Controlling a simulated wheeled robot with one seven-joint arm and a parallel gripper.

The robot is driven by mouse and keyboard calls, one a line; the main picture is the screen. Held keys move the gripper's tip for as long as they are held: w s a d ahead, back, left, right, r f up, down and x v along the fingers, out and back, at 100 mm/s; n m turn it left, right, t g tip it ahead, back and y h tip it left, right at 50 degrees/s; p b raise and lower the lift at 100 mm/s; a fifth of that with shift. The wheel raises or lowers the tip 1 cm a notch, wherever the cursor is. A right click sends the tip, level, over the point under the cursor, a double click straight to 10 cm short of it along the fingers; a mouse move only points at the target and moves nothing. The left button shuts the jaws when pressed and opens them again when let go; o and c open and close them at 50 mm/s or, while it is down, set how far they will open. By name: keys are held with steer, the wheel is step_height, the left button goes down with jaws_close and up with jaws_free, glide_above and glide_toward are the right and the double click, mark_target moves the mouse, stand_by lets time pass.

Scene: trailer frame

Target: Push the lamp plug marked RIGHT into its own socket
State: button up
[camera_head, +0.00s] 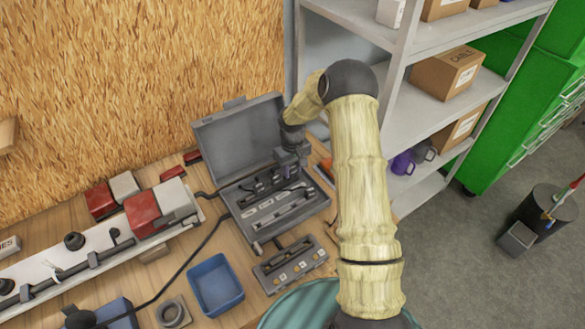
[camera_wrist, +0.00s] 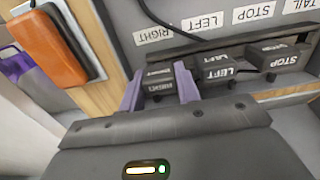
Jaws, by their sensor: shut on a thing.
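The plug marked RIGHT (camera_wrist: 160,82) is a dark grey block between the two lilac fingers of my gripper (camera_wrist: 157,72); the fingers are shut on it. It sits in a row beside the LEFT plug (camera_wrist: 216,72) and the STOP plug (camera_wrist: 275,58). White labels stand behind the row: a RIGHT label (camera_wrist: 153,34), a LEFT label (camera_wrist: 203,22) and a STOP label (camera_wrist: 254,11). In the head view my gripper (camera_head: 291,164) is over the back right of the open grey case (camera_head: 256,236). The plug's far end is hidden, and I cannot make out its socket.
A grey strip with small labels (camera_head: 291,264) lies in front of the case. A blue bin (camera_head: 215,284) and the trailer light bar (camera_head: 95,250) are to the left. An orange block (camera_wrist: 57,45) lies beside the case. Shelves (camera_head: 405,90) stand close on the right.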

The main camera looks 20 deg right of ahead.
steer(key=shift+f, duration=0.2)
steer(key=o, duration=1.1)
steer(key=shift+r, duration=0.1)
steer(key=shift+o, duration=0.4)
steer(key=shift+w+r+p, duration=0.1)
steer(key=shift+r+p, duration=0.2)
steer(key=shift+r, duration=0.2)
steer(key=shift+r+p, duration=1.9)
steer(key=shift+r, duration=1.05)
